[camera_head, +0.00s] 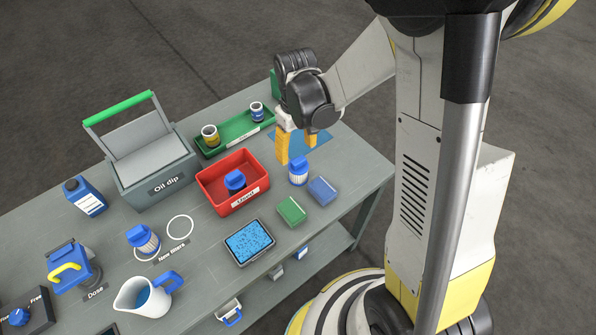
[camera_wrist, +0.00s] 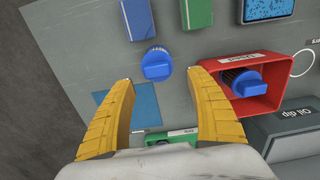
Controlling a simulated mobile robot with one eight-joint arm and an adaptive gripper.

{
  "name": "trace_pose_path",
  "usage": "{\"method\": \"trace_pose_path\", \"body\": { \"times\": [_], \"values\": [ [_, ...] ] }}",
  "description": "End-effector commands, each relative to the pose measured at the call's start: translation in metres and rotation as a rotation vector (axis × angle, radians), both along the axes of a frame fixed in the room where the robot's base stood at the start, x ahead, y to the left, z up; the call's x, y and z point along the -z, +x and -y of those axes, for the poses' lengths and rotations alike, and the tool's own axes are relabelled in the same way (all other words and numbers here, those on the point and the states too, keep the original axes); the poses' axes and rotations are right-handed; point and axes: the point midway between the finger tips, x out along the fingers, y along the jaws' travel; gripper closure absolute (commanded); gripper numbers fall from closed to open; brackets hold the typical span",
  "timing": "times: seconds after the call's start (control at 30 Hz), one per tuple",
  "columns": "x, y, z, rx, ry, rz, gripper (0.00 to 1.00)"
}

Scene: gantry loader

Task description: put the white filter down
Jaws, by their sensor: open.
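A white filter with a blue cap (camera_head: 298,172) stands upright on the grey table, right of the red bin. In the wrist view its blue cap (camera_wrist: 157,66) shows just past the gap between my fingertips. My gripper (camera_head: 296,152) is open and empty, its yellow fingers pointing down over the table behind the filter. In the wrist view my gripper (camera_wrist: 159,76) has its fingers wide apart, with nothing between them. Another blue-capped filter (camera_head: 143,238) stands in a ring marked New filters, and one (camera_head: 235,180) is inside the red bin (camera_head: 219,196).
A blue mat (camera_head: 318,136) lies under my gripper. A green tray (camera_head: 232,131) with small cans is behind the red bin. Green (camera_head: 291,211) and blue (camera_head: 322,190) boxes lie in front of the filter. The Oil dip tank (camera_head: 150,179) and a jug (camera_head: 146,297) are left.

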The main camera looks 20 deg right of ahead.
Motion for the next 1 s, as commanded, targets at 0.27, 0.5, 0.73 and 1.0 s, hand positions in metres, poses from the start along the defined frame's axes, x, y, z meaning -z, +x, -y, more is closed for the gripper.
{"method": "trace_pose_path", "body": {
  "times": [0.27,0.5,0.73,1.0],
  "values": [
    [0.038,-0.001,0.006,0.002,0.000,0.000,0.35],
    [0.051,-0.001,0.006,0.001,0.000,0.001,0.35],
    [0.050,-0.001,0.006,0.001,0.000,0.001,0.71],
    [0.051,-0.001,0.006,0.000,0.000,0.001,1.00]
  ]
}}
